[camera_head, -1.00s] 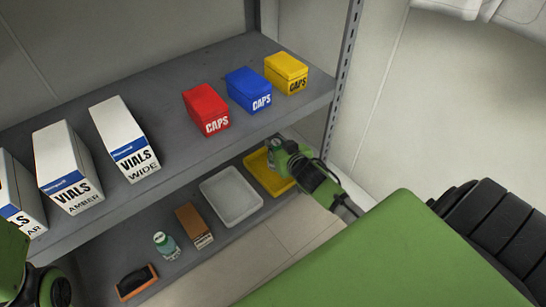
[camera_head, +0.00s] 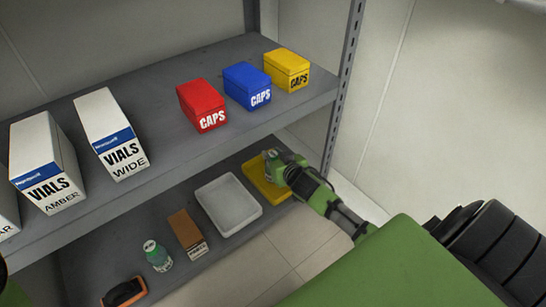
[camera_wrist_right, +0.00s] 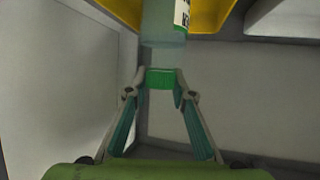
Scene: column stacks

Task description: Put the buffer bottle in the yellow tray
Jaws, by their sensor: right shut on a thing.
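My right gripper (camera_wrist_right: 161,80) is shut on the green cap of a pale translucent bottle (camera_wrist_right: 160,22), whose label is only partly in view. In the head view my right gripper (camera_head: 273,164) is over the yellow tray (camera_head: 256,181) on the lower shelf and hides part of it. The tray's yellow also shows behind the bottle in the wrist view (camera_wrist_right: 210,14). I cannot tell whether the bottle touches the tray. Another bottle (camera_head: 158,257), with a pale cap and green label, stands on the lower shelf at left. My left gripper is out of view.
A white tray (camera_head: 229,205) lies beside the yellow one. A brown box (camera_head: 186,230) and a black and orange item (camera_head: 123,292) are farther left. The upper shelf (camera_head: 173,123) overhangs, with red, blue and yellow caps boxes and white vials boxes. A perforated post (camera_head: 344,90) stands at right.

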